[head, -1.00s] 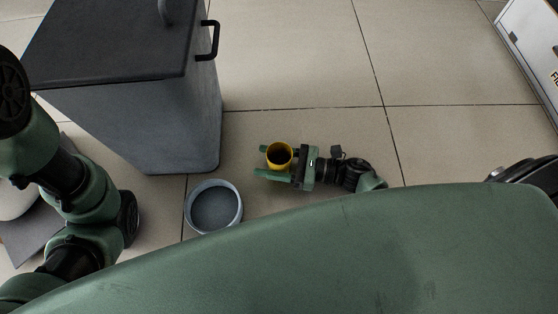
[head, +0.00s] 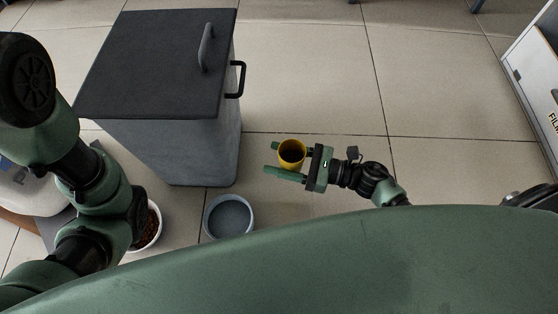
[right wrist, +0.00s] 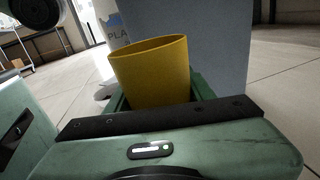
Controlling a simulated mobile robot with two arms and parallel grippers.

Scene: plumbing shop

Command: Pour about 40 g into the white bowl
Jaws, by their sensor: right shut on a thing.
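My right gripper (head: 279,159) is shut on a yellow cup (head: 292,164) and holds it upright or nearly so, above the floor. The cup's inside looks dark in the head view; I cannot tell how full it is. In the right wrist view the yellow cup (right wrist: 155,75) stands between the green fingers. A white bowl (head: 158,232) with brown pieces in it is at the lower left of the head view, partly hidden by my left arm. The cup is to the right of it, apart from it. My left gripper does not show.
A blue-grey bowl (head: 250,218) stands on the floor between the white bowl and my right gripper. A large grey bin (head: 190,150) with a dark lid (head: 150,60) stands behind the bowls. The tiled floor at centre right is clear. A white cabinet (head: 530,80) is at the right edge.

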